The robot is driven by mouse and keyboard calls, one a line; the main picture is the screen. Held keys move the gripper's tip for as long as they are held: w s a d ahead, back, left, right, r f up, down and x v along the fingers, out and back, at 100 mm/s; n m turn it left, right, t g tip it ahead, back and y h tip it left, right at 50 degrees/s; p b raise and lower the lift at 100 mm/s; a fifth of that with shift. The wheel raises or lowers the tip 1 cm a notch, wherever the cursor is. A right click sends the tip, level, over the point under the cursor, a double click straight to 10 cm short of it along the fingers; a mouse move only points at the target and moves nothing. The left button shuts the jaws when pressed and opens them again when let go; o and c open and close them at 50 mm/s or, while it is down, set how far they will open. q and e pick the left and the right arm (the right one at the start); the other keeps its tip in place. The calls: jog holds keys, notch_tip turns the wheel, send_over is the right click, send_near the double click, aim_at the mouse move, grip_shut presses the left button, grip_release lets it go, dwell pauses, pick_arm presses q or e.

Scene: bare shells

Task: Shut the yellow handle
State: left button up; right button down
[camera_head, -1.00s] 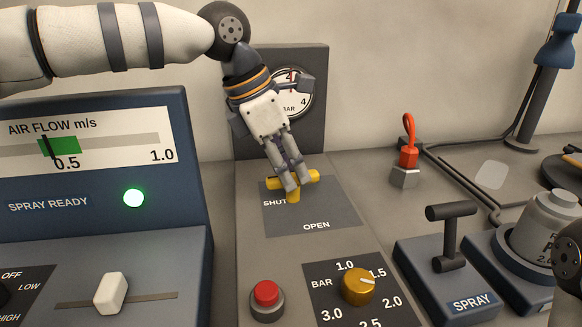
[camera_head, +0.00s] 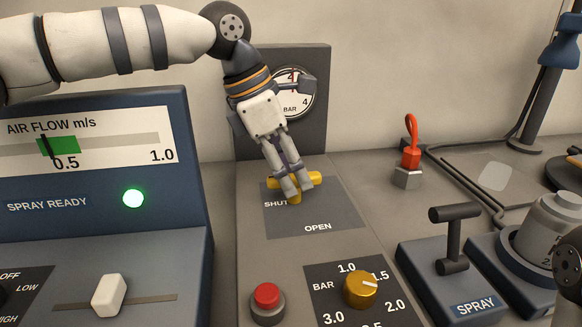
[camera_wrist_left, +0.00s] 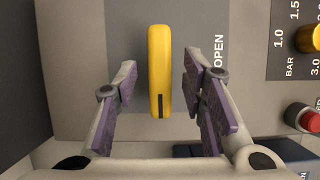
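The yellow handle (camera_head: 314,179) is a bar on a grey plate marked SHUT and OPEN. In the head view it lies left to right, its left end just behind the SHUT label and OPEN nearer to me. In the left wrist view the yellow handle (camera_wrist_left: 159,60) has a black mark at its lower end, which is its left end in the head view. My left gripper (camera_head: 292,194) reaches down over it and hides its middle. In the wrist view the left gripper (camera_wrist_left: 160,85) is open, with the handle between its fingers and gaps on both sides. My right gripper is not in view.
A pressure gauge (camera_head: 294,98) stands behind, partly covered by my left gripper. A red button (camera_head: 267,295) and a yellow dial (camera_head: 360,289) sit in front of the plate. A SPRAY lever (camera_head: 453,240) is to the right. A blue AIR FLOW panel (camera_head: 75,225) is to the left.

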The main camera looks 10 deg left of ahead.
pick_arm(q)
jog(key=v, duration=1.2)
